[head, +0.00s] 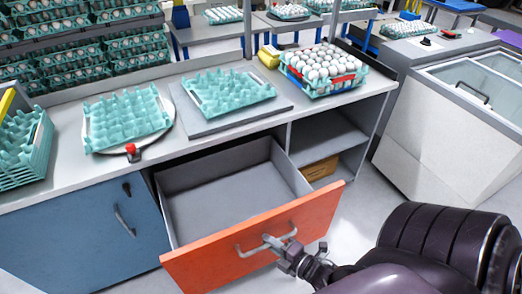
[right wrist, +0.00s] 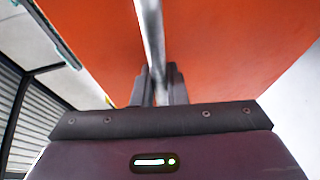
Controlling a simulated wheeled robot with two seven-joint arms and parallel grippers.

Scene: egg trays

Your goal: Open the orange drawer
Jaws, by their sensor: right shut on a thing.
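The orange drawer (head: 262,238) stands pulled out from under the counter in the head view. Its grey inside (head: 225,190) shows and looks empty. A grey bar handle (head: 248,250) sits on its orange front. My right gripper (head: 277,240) is shut on the handle at its right part. In the right wrist view the fingers (right wrist: 158,85) close around the handle bar (right wrist: 150,40), with the orange front (right wrist: 215,45) behind it. My left gripper is not in view.
The counter (head: 60,178) above carries empty teal trays (head: 125,118) and a tray of white eggs (head: 322,70). A blue cabinet door (head: 90,235) is left of the drawer. Open shelves (head: 325,140) are to its right, and a white freezer (head: 440,130) stands further right.

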